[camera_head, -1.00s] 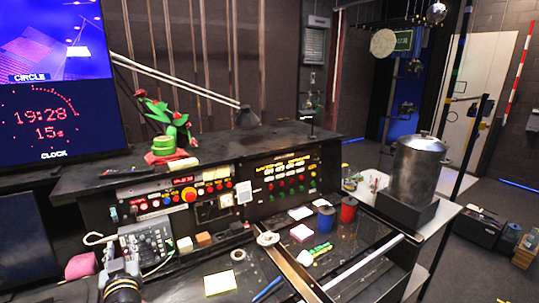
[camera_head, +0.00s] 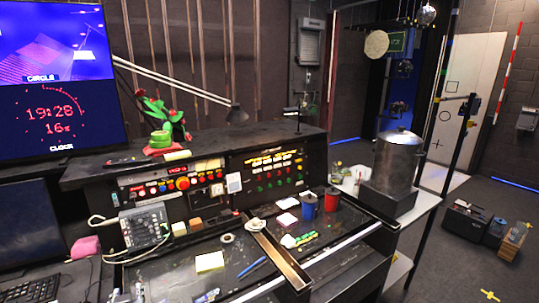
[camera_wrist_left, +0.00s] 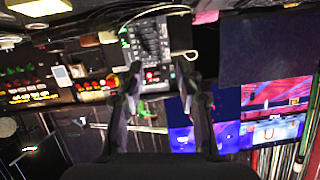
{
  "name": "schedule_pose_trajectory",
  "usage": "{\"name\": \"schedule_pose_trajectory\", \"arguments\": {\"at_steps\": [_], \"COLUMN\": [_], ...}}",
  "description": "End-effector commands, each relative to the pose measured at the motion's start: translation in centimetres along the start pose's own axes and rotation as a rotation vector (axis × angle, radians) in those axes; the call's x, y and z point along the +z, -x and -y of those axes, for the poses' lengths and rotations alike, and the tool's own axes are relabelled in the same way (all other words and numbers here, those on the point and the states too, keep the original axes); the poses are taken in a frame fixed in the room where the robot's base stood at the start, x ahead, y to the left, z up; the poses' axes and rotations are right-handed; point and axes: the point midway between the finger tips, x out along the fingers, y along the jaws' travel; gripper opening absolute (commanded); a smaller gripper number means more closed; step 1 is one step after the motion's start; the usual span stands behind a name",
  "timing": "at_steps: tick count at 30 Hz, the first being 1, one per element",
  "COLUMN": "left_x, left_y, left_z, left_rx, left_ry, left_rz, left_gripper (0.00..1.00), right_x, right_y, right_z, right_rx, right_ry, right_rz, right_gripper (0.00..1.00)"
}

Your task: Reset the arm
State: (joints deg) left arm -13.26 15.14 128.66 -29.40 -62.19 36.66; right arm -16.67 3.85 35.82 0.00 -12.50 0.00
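My left gripper (camera_wrist_left: 160,85) shows in the left wrist view with its two dark fingers apart and nothing between them. In the head view only a small part of my left gripper (camera_head: 138,293) shows at the bottom edge. Beyond the fingers, the wrist view shows a grey mixer-like device (camera_wrist_left: 150,45), apart from them as far as I can tell. The black button console (camera_head: 275,175) stands at the back of the desk in the head view, with coloured buttons and a big red knob (camera_head: 183,183). My right gripper is not in view.
A monitor (camera_head: 55,120) reads CIRCLE and shows a clock. The grey device (camera_head: 145,226) sits on the desk's left. Blue (camera_head: 309,207) and red (camera_head: 332,200) cups stand near a metal pot (camera_head: 397,160). Yellow notes (camera_head: 209,262) lie in front.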

Motion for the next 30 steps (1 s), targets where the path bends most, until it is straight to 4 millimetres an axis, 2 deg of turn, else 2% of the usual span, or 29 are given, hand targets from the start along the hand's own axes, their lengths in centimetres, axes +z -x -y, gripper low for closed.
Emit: {"name": "schedule_pose_trajectory", "arguments": {"at_steps": [3,8,12,19,20,21,26,29,30], "left_x": [4.3,10.0,14.7,20.5,21.6,23.1,29.0,33.4,35.5], "left_y": [1.6,4.8,8.6,15.8,15.6,14.2,10.7,8.6,7.7], "left_z": [-0.3,-1.0,-1.6,-2.4,-2.6,-2.9,-3.6,-4.0,-4.0], "left_rx": [0.032,0.109,0.21,0.426,0.437,0.429,0.42,0.415,0.412], "left_ry": [-0.06,-0.16,-0.257,-0.411,-0.421,-0.42,-0.418,-0.418,-0.418], "left_rz": [0.145,0.352,0.53,0.778,0.792,0.794,0.816,0.831,0.84], "left_gripper": [0.36,0.36,0.36,0.36,0.36,0.36,0.36,0.36,0.36], "right_x": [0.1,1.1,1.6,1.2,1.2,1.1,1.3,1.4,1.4], "right_y": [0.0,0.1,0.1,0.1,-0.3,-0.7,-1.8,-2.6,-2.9], "right_z": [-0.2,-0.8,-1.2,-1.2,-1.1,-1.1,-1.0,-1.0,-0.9], "right_rx": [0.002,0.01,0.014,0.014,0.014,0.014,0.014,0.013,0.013], "right_ry": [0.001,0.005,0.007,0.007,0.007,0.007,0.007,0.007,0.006], "right_rz": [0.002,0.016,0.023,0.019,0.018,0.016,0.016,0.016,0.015], "right_gripper": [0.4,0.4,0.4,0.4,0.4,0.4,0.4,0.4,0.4]}}
